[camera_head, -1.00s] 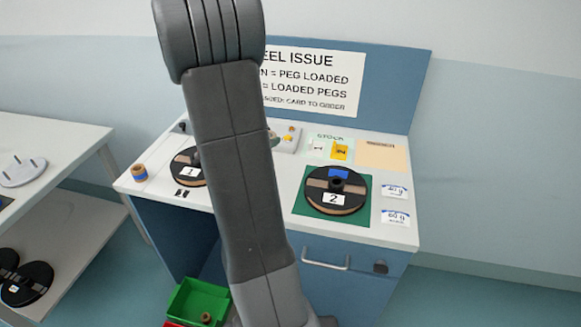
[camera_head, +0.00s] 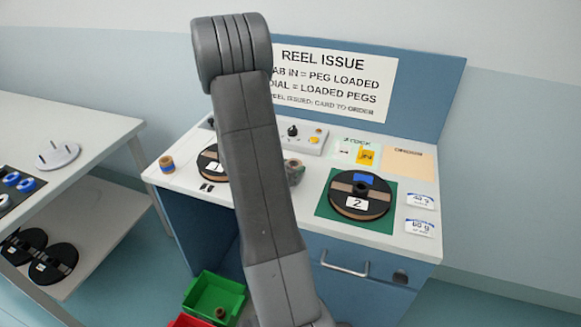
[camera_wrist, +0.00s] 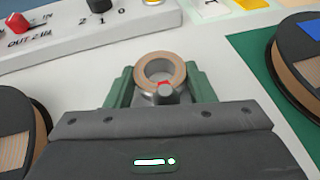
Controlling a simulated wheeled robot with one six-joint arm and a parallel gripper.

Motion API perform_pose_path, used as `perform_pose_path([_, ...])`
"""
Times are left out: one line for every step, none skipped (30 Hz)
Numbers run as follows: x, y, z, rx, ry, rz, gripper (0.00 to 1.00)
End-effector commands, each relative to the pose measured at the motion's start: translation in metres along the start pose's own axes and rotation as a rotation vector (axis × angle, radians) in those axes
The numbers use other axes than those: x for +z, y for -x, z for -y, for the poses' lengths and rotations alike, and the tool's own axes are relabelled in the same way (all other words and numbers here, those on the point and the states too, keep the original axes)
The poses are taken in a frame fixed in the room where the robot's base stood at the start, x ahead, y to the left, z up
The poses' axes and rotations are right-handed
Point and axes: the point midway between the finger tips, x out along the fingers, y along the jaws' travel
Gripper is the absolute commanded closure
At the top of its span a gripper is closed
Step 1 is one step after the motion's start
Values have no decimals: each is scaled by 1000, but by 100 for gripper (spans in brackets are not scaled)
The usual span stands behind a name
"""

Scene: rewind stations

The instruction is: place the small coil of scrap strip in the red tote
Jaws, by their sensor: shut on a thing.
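My gripper (camera_wrist: 160,92) is shut on a small tan coil (camera_wrist: 140,72), a ring with a grey inside and a bit of red at its near edge. The coil sits between the green fingers above the bench top. In the head view the held coil (camera_head: 293,163) shows just right of my arm, which hides most of the gripper. The red tote (camera_head: 188,321) is at the bottom edge, mostly cut off, in front of a green tote (camera_head: 236,287). A small brown coil (camera_head: 220,312) lies in the green tote.
The bench (camera_head: 300,222) carries reel 1 (camera_head: 207,160), reel 2 (camera_head: 358,196) on a green mat, and a tan coil with a blue band (camera_head: 167,165) at its left. A control box (camera_head: 312,141) stands behind. A side table (camera_head: 95,120) is at left.

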Motion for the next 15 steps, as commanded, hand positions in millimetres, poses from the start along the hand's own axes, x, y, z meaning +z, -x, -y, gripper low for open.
perform_pose_path([0,0,0,0,0,1,75])
perform_pose_path([0,0,0,0,0,1,75])
perform_pose_path([0,0,0,0,0,1,75])
perform_pose_path([0,0,0,0,0,1,75])
perform_pose_path([0,0,0,0,0,1,75])
perform_pose_path([0,0,0,0,0,0,75])
perform_pose_path([-1,0,0,0,-1,1,75])
perform_pose_path([-1,-1,0,0,-1,1,75])
perform_pose_path([-2,-1,0,0,-1,0,75])
perform_pose_path([-3,-1,0,0,-1,0,75])
perform_pose_path([-4,-2,0,0,-1,0,75])
perform_pose_path([-3,-1,0,0,-1,0,49])
perform_pose_path([-2,-1,0,0,-1,0,43])
perform_pose_path([-2,-1,0,0,-1,0,37])
perform_pose_path([-2,-1,0,0,-1,0,29])
